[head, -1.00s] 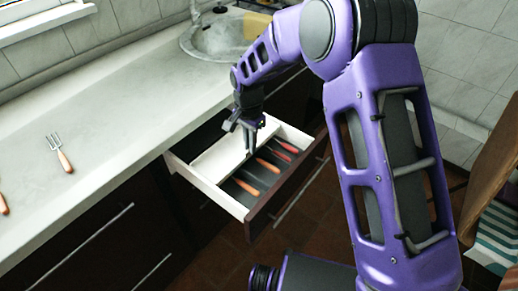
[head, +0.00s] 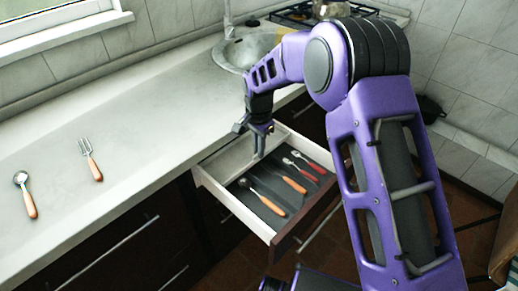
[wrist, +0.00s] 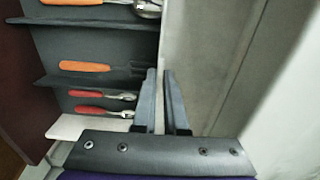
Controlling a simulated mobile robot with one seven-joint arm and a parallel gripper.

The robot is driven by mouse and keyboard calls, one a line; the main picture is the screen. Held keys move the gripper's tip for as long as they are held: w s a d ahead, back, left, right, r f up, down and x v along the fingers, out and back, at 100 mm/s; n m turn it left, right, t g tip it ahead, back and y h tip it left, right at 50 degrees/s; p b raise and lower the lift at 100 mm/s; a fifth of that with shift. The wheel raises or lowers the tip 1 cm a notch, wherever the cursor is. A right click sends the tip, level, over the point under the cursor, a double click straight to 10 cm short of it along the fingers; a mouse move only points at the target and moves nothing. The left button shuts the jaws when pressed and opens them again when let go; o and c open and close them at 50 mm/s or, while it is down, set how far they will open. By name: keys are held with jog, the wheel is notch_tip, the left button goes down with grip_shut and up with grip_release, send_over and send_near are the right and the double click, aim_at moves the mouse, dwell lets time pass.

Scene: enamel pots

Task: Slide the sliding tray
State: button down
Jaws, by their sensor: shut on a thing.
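The sliding tray (head: 268,182) is a dark grey divided insert inside the open, pale-walled drawer (head: 214,188). It sits along the drawer's front part and holds orange- and red-handled cutlery. My gripper (head: 259,152) reaches down into the drawer at the tray's rear edge. In the wrist view, the tray (wrist: 95,35) lies left of my gripper (wrist: 160,76), with the bare drawer floor to the right. The two fingers straddle the line of the tray's side wall and are shut on it. The gripped bit of wall is mostly hidden by the fingers.
A fork (head: 90,160) and a spoon (head: 26,195) lie on the pale countertop (head: 150,110). The sink (head: 245,52) and a stove (head: 300,14) are farther back. The drawer strip behind the tray (head: 232,157) is empty. Closed dark cabinet fronts (head: 120,245) stand to the left.

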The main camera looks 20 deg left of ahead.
jog(key=c, duration=1.2)
grip_release()
jog(key=shift+c, duration=0.2)
jog(key=shift+r, duration=0.1)
notch_tip(320, 180, up, 17)
jog(key=p, duration=0.2)
jog(key=shift+r, duration=0.15)
jog(key=shift+o, duration=1.4)
jog(key=shift+p, duration=0.4)
jog(key=shift+d+p, duration=0.1)
jog(key=shift+p, duration=0.3)
